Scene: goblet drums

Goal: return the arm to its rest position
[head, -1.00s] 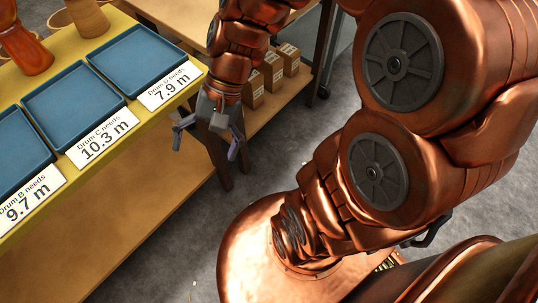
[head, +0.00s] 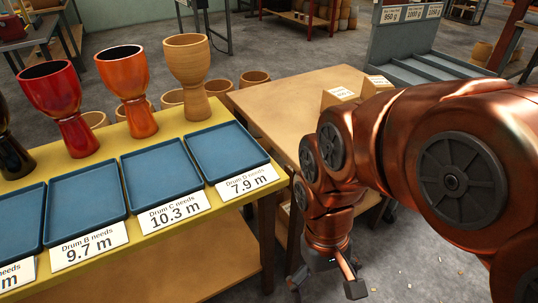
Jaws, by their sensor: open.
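My copper-coloured arm comes in from the right in the head view and bends down in front of the wooden table. My gripper (head: 326,283) hangs at the lower middle, pointing down, with its grey fingers spread apart. I see nothing between the fingers. It is to the right of the yellow-edged bench (head: 225,222), apart from the trays. The lower part of the gripper is near the picture's bottom edge.
Blue trays (head: 228,150) with metre labels line the bench. A wooden drum (head: 189,72), an orange drum (head: 131,90), a red drum (head: 66,105) and a black drum (head: 12,150) stand behind them. Small boxes (head: 340,95) sit on the wooden table (head: 290,105). A grey rack (head: 420,50) stands behind.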

